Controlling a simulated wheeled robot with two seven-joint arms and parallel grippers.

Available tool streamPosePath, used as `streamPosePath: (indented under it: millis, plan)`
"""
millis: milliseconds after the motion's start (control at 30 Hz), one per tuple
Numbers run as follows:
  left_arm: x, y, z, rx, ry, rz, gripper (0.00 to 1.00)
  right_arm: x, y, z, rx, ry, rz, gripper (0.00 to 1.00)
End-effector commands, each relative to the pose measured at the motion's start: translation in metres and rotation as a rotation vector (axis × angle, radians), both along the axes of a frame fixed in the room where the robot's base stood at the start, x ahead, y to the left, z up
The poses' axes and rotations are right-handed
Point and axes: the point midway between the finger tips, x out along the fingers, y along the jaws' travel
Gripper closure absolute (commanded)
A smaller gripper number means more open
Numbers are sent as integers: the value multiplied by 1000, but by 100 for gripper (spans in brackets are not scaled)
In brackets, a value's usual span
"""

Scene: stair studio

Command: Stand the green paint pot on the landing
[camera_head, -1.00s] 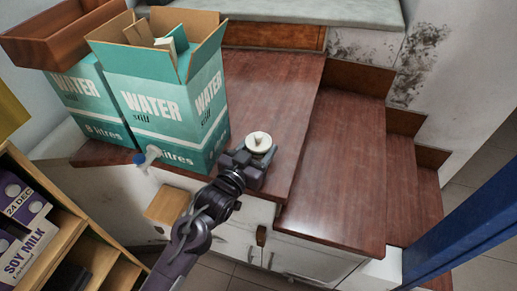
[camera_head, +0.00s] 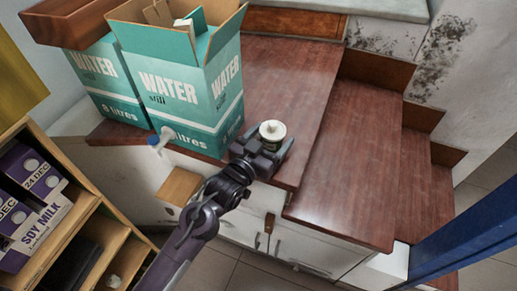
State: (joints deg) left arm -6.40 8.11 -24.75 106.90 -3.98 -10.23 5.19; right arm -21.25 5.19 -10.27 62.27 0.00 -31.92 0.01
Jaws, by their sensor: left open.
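A small pot with a pale, cream round top (camera_head: 272,131) is at the front edge of the reddish-brown wooden landing (camera_head: 288,85). I see it from above, and its side is mostly hidden, so I cannot make out green on it. My left gripper (camera_head: 264,148) is open, with its fingers around or right beside the pot. I cannot tell whether the fingers touch it, or whether its base rests on the wood. My right gripper is not in view.
Teal water cartons (camera_head: 185,95) stand on the landing to the left, with a white-and-blue tap (camera_head: 160,140) in front. Wooden steps (camera_head: 350,160) descend at the right, beside a blue beam (camera_head: 465,235). A shelf with soy milk cartons (camera_head: 35,210) is at lower left. The landing's middle is clear.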

Motion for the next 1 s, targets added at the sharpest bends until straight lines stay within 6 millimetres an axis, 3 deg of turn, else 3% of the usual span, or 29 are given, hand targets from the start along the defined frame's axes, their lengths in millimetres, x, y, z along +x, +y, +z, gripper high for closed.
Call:
streamPosePath:
  millis: [300, 500, 1000]
  plan:
    - [-60, 33, 1, 2, 4, -1, 26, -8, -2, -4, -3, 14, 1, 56]
    - [-86, 48, 4, 1, 3, 0, 26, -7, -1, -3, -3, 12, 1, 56]
    - [-97, 54, 6, 0, 0, 0, 26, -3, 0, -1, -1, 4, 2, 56]
